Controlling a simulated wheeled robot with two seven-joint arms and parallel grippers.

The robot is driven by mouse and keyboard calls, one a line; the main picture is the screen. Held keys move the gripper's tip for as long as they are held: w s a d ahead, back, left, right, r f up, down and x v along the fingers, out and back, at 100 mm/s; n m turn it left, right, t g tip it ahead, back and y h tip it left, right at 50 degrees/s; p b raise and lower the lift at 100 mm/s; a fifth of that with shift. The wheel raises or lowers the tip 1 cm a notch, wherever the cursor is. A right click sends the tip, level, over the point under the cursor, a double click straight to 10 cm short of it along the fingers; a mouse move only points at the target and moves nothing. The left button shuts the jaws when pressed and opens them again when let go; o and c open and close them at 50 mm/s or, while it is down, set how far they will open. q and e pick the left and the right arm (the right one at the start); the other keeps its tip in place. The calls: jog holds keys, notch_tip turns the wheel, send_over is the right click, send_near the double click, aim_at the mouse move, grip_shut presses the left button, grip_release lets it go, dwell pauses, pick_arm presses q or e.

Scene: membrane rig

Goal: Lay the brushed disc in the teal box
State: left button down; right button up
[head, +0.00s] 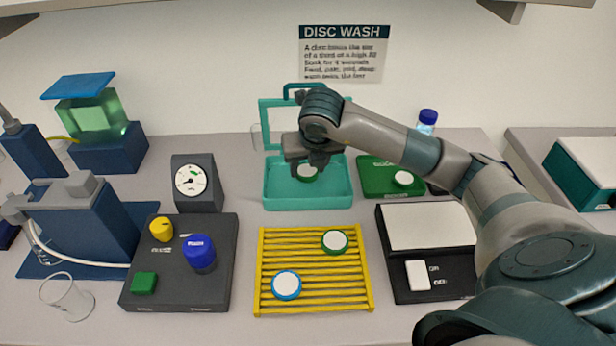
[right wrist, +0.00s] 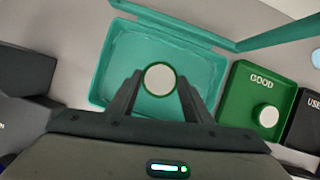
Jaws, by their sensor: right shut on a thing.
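The teal box (head: 308,205) stands at the back middle with its lid raised behind it. It also shows in the wrist view (right wrist: 100,85). My right gripper (head: 310,164) is over the box, pointing down. It is shut on a white disc with a green rim (right wrist: 160,79), which also shows below the fingers in the head view (head: 307,174). The disc lies within the box's outline in both views; its height above the floor of the box is hard to tell. Whether its face is brushed cannot be made out. My left gripper is out of view.
A yellow rack (head: 314,270) in front holds a green-rimmed disc (head: 335,242) and a blue-rimmed disc (head: 286,285). A green tray marked GOOD (right wrist: 243,100), holding a white disc (right wrist: 268,116), stands right of the box. A dial gauge (head: 192,183) stands left.

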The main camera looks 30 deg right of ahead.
aim_at(309, 175)
notch_tip(309, 175, down, 3)
jog(key=shift+f+p, duration=0.2)
jog(key=shift+p, duration=0.7)
jog(key=shift+f, duration=0.25)
jog(key=shift+f, duration=0.15)
jog(key=o, duration=1)
jog(key=shift+r, duration=0.2)
